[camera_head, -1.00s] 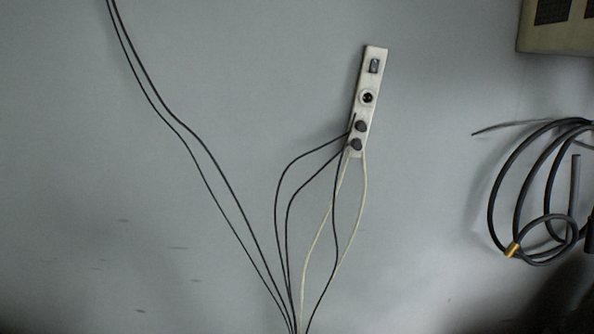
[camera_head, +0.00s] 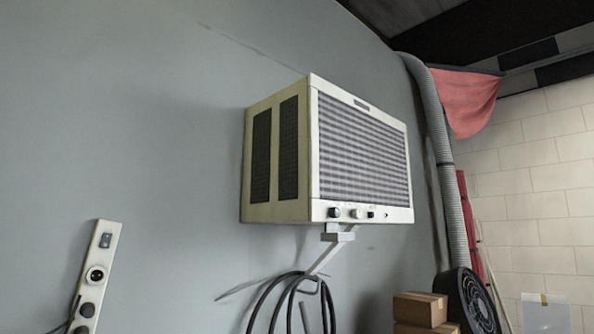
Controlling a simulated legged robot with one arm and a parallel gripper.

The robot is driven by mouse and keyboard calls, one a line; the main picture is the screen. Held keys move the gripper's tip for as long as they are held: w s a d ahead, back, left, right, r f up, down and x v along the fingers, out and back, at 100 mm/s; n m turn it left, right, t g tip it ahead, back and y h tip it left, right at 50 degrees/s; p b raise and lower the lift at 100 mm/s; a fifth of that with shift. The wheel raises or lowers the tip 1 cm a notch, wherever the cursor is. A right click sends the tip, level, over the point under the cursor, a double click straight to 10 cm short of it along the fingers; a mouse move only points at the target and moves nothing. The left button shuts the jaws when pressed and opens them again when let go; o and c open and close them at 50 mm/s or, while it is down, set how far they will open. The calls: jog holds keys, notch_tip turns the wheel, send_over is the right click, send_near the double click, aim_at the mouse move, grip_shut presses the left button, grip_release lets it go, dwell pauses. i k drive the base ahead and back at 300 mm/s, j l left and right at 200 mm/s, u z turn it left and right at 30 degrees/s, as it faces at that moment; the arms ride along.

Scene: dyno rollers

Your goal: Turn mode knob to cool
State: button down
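A cream air conditioner (camera_head: 362,215) is fixed high on the grey wall, near the middle of the view. It has a slatted front grille and dark side vents. Along its lower front strip sit a dark round knob (camera_head: 334,212), a lighter round knob (camera_head: 356,213) and small dark controls (camera_head: 371,214). I cannot read any labels, so I cannot tell which knob is the mode knob or where it points. My gripper is not in view.
A power strip (camera_head: 96,275) is on the wall at lower left. A coiled black hose (camera_head: 262,300) hangs below the unit. Cardboard boxes (camera_head: 420,309), a black fan (camera_head: 472,300) and a grey duct (camera_head: 446,165) stand at the right. A red cloth (camera_head: 468,100) hangs above.

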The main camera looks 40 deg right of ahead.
aim_at(334, 213)
jog(key=z, duration=0.4)
jog(key=i+l+z, duration=0.1)
jog(key=z, duration=0.65)
jog(key=i+z, duration=0.1)
jog(key=z, duration=0.3)
